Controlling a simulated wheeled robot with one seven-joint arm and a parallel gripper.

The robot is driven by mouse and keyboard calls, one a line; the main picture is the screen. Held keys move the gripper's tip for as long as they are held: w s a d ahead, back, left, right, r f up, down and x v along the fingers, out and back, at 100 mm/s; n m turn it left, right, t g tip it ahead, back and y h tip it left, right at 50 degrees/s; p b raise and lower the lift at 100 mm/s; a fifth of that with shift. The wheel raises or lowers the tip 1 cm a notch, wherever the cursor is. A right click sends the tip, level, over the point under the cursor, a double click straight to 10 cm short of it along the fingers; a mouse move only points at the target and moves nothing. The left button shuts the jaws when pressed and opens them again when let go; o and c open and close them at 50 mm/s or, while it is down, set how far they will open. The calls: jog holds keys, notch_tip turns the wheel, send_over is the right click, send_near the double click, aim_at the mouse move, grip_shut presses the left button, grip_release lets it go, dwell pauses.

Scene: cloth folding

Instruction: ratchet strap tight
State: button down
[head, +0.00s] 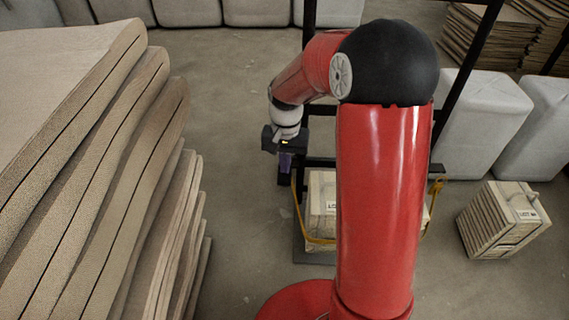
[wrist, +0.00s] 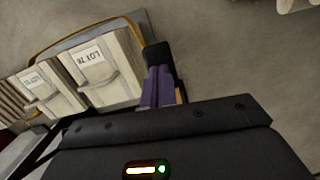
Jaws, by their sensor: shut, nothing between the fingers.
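A yellow strap (head: 297,208) runs in a loop around pale lotted bales or crates (head: 322,190) on a dark rack. It also shows in the wrist view (wrist: 72,46), arching past the bales (wrist: 108,82). The strap's right end (head: 437,187) shows beside my arm. My gripper (head: 285,168) is above the rack's left side, near the strap's upper left end. In the wrist view its purple fingers (wrist: 158,88) are together, with nothing seen held. A black block lies at their far end; I cannot tell whether it is fingertip or ratchet. My red arm hides the middle of the load.
Tall stacked tan sheets (head: 100,150) fill the left side. A loose bale (head: 503,220) sits on the floor at right. Grey rounded blocks (head: 487,120) and another sheet stack (head: 492,35) stand behind. Floor between the left stack and the rack is clear.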

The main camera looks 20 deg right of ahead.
jog(key=shift+w+d+r+p, duration=0.25)
jog(key=shift+w+r+p, duration=0.05)
jog(key=shift+w+p, duration=0.25)
jog(key=shift+w+d+r+p, duration=0.2)
jog(key=shift+w+r+p, duration=0.1)
jog(key=shift+w+p, duration=0.25)
jog(key=shift+w+d, duration=0.15)
jog(key=shift+w, duration=0.15)
jog(key=shift+f, duration=0.1)
notch_tip(320, 180, up, 8)
jog(key=p, duration=0.1)
jog(key=shift+w+d, duration=0.15)
jog(key=shift+w, duration=0.2)
jog(key=shift+f, duration=0.1)
